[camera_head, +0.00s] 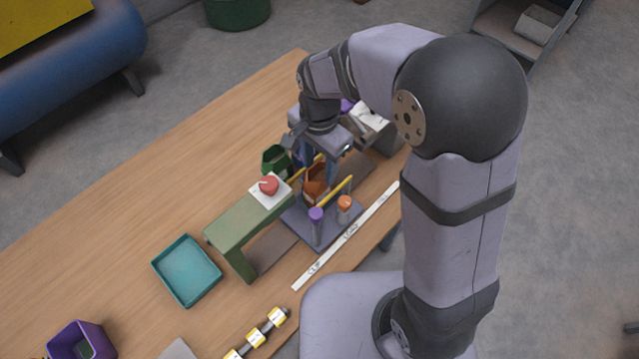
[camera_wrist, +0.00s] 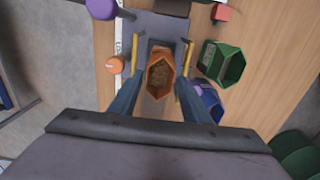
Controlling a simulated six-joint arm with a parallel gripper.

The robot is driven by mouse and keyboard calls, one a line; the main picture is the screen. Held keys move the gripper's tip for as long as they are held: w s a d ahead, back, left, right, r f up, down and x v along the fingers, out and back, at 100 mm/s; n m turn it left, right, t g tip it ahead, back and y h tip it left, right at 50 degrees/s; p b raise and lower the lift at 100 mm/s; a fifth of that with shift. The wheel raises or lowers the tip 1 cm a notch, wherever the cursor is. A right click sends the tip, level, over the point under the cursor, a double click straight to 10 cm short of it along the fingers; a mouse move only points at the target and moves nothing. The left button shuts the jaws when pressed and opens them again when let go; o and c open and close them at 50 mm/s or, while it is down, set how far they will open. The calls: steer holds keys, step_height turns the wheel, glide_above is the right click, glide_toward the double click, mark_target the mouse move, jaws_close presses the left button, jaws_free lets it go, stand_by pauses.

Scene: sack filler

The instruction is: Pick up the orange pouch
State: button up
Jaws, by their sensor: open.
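The orange pouch (camera_head: 316,188) stands open at the top on a dark grey plate (camera_head: 338,228), between two yellow bars. In the wrist view, the orange pouch (camera_wrist: 160,76) is centred, with brown contents inside. My gripper (camera_wrist: 160,88) is open, its two blue fingers on either side of the pouch. In the head view, my gripper (camera_head: 317,178) points down over the pouch, and my wrist partly hides the area. I cannot tell whether the fingers touch the pouch.
A green pouch (camera_wrist: 226,64) and a blue pouch (camera_wrist: 208,104) stand close by. Purple-capped (camera_head: 316,226) and orange-capped (camera_head: 344,210) posts rise near the plate's front. A green stand (camera_head: 240,222) carries a red button (camera_head: 269,186). A teal tray (camera_head: 187,270) sits left on open table.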

steer(key=shift+f, duration=1.3)
